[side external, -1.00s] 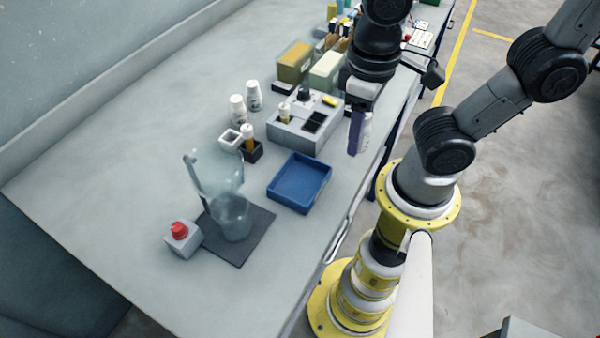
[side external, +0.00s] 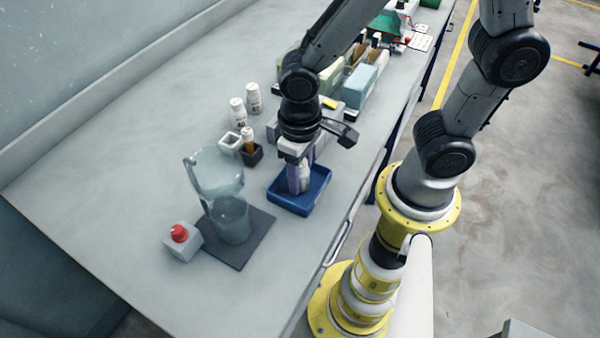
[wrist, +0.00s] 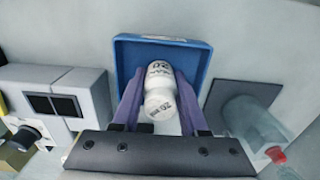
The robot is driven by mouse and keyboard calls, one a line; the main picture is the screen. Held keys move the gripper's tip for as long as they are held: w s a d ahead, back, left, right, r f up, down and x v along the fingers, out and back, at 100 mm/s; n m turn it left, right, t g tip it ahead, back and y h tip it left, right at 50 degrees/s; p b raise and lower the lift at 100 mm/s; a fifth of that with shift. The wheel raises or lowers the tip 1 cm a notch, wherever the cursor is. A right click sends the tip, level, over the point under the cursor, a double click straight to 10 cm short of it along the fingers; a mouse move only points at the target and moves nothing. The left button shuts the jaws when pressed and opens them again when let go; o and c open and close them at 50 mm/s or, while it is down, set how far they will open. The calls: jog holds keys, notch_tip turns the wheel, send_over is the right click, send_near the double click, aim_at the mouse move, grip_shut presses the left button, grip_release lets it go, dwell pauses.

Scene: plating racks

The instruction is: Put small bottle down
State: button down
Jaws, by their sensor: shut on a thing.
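My gripper (side external: 299,180) has purple fingers and is shut on a small white bottle (wrist: 160,92) with dark lettering. In the wrist view the bottle sits between both fingers, over the blue tray (wrist: 192,48). In the side external view the gripper points down into the blue tray (side external: 318,199), with the bottle (side external: 305,178) upright between the fingers. I cannot tell whether the bottle's base touches the tray floor.
Left of the tray are a clear vessel (side external: 213,178) on a dark mat (side external: 258,234) and a red-button box (side external: 183,242). Two white bottles (side external: 238,112) and small square holders (side external: 252,155) stand behind. A grey block with square wells (wrist: 55,95) is close by.

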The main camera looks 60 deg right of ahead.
jog(key=shift+f, duration=0.15)
jog(key=shift+c, duration=2.2)
grip_release()
jog(key=shift+f, duration=0.1)
notch_tip(320, 180, up, 11)
jog(key=shift+r, duration=0.2)
jog(key=shift+d+r, duration=0.2)
jog(key=shift+r, duration=0.4)
jog(key=s+d+r+t, duration=0.2)
jog(key=d, duration=0.3)
jog(key=s+d+r+t, duration=0.2)
jog(key=s+d+t, duration=0.1)
jog(key=d, duration=0.2)
jog(key=shift+d+r+t, duration=0.25)
jog(key=shift+d+t, duration=0.05)
